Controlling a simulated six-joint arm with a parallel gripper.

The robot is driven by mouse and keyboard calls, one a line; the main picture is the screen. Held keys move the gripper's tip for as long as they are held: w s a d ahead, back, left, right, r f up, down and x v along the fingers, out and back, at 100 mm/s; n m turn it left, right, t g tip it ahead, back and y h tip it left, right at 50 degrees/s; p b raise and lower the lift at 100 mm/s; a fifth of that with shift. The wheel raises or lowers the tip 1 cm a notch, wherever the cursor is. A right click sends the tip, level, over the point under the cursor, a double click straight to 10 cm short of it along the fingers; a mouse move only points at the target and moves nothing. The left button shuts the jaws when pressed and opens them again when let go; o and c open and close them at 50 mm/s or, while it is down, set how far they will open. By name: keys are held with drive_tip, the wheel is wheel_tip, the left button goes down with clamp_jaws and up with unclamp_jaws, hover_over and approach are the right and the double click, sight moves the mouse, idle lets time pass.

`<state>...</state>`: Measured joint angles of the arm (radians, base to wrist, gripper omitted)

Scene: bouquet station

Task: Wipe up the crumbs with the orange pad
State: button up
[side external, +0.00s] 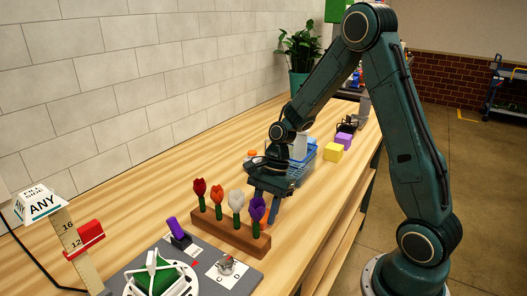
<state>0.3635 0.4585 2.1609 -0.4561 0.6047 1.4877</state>
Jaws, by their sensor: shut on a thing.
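My gripper (264,203) points down at the right end of a brown wooden rack (228,235). Red (199,187), orange (218,192) and white (238,198) tulips stand upright in the rack to the left. A small orange thing (252,153) shows behind the gripper, too small to identify.
A blue basket (306,152) with a white item stands behind my gripper. The table's left middle is clear.

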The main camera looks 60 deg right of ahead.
sight(282, 203)
drive_tip(key=shift+a, duration=0.8)
drive_tip(key=shift+d, duration=5.4)
wheel_tip(282, 203, up, 8)
drive_tip(key=shift+a, duration=0.1)
